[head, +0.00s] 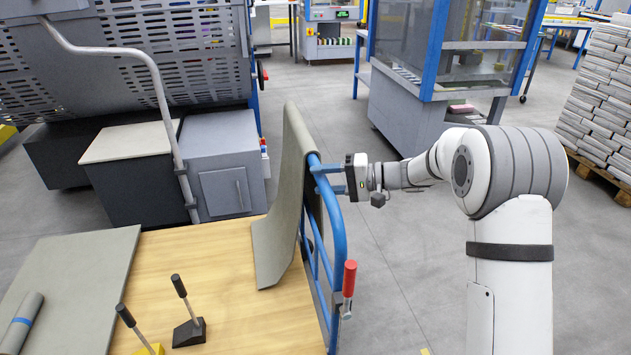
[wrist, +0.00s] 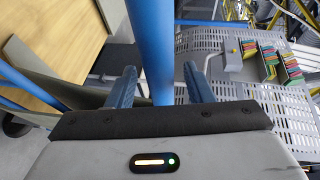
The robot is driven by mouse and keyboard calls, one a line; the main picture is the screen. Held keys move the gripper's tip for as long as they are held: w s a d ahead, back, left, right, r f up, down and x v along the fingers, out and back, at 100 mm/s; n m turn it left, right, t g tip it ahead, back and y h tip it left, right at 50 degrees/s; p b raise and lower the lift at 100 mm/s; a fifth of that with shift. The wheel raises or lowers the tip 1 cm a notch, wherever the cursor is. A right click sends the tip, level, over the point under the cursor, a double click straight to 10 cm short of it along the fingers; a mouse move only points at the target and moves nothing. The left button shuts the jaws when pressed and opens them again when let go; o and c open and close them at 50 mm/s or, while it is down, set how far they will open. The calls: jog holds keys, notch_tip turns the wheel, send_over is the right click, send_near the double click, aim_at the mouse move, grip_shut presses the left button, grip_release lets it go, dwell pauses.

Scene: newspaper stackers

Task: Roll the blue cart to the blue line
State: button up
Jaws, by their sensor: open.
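The blue cart has a wooden deck (head: 215,275) and a curved blue tube handle (head: 340,235), with a red grip (head: 349,278) low on its near end. My gripper (head: 316,180) is at the far upper part of the handle, reaching in from the right. In the wrist view, the blue tube (wrist: 152,45) passes between the two blue fingers of my gripper (wrist: 160,72). A gap shows on each side, so the jaws are open around the tube. I see no blue line on the visible floor.
A grey-green sheet (head: 278,205) leans against the handle. Small levers (head: 189,328) stand on the deck. A grey machine (head: 215,165) stands close behind the cart; a blue-framed glazed machine (head: 410,110) is farther back. Stacked newspapers (head: 603,100) on a pallet stand right. Floor (head: 400,250) right of the handle is clear.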

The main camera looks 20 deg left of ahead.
jog(key=x, duration=0.2)
jog(key=shift+a, duration=0.3)
jog(key=shift+f, duration=0.1)
grip_shut()
dwell(0.3)
